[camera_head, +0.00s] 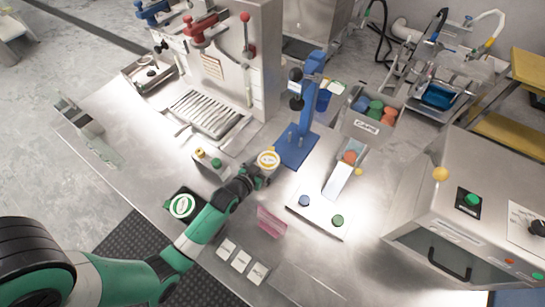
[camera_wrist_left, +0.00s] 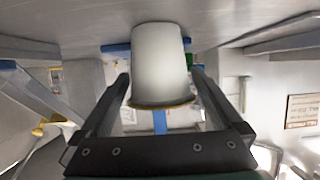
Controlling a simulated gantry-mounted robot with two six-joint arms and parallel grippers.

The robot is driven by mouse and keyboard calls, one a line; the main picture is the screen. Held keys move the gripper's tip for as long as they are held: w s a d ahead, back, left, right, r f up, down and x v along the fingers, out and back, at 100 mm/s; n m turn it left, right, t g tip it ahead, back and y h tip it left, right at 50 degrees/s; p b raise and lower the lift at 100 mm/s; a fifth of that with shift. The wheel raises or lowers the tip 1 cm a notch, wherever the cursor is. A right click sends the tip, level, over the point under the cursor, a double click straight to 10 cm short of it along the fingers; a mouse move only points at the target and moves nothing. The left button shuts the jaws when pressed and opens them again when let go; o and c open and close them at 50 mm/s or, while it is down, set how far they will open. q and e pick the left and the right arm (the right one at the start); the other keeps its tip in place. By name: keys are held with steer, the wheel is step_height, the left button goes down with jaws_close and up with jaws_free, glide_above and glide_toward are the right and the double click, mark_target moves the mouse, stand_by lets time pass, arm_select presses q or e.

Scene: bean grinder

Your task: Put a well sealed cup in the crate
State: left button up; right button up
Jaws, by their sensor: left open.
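A white cup with a yellow-rimmed round top (camera_head: 268,157) is at the middle of the steel table. It also shows in the left wrist view (camera_wrist_left: 160,62), between my fingers. My left gripper (camera_head: 259,172) is open around the cup; I cannot tell whether the fingers touch it. Whether the cup is well sealed is hard to tell. A dark square crate (camera_head: 168,204) at the table's near left edge holds a cup with a green-and-white round top (camera_head: 182,206). My right gripper is not in view.
A blue stand (camera_head: 300,140) is just right of the cup. A grey bin (camera_head: 372,128) with coloured items is behind it. A pink holder (camera_head: 271,221) and a panel with buttons (camera_head: 321,212) are nearer. A steel machine (camera_head: 440,215) stands right.

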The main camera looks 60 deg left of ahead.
mark_target(263, 168)
arm_select(q)
steer(key=v, duration=0.4)
steer(key=shift+p, duration=0.4)
steer(key=shift+r, duration=0.1)
